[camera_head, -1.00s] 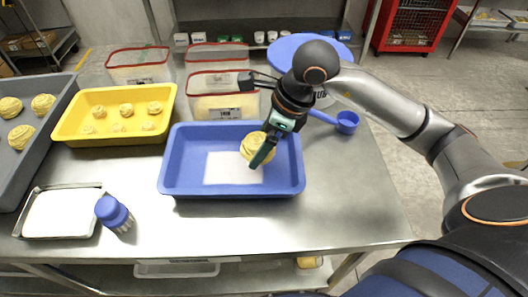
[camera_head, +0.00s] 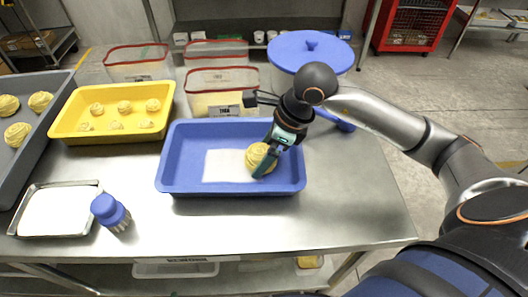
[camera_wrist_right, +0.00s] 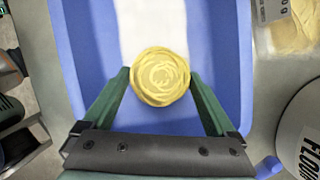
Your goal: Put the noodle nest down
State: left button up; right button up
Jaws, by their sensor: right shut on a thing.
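The noodle nest (camera_head: 257,157) is a round, pale yellow coil inside the blue tray (camera_head: 178,183). It is over the right edge of the white sheet (camera_head: 222,166) on the tray floor. My right gripper (camera_head: 266,163) is shut on the nest, with its green fingers on either side of it. The right wrist view shows the nest (camera_wrist_right: 160,76) between the two fingertips (camera_wrist_right: 160,80). I cannot tell whether the nest touches the tray floor. My left gripper is not in view.
A yellow tray (camera_head: 66,126) with several nests stands at the back left, near a grey tray (camera_head: 62,90) with more nests. Lidded tubs (camera_head: 222,80) stand behind the blue tray.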

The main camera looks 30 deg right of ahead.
jog(key=o, duration=1.1)
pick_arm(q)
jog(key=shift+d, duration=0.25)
pick_arm(e)
jog(key=shift+r+p, duration=0.55)
jog(key=shift+p, duration=0.1)
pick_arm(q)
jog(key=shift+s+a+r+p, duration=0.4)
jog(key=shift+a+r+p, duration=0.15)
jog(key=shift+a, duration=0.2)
pick_arm(e)
jog(key=v, duration=1.2)
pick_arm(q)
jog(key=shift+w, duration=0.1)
pick_arm(e)
jog(key=shift+r, duration=0.1)
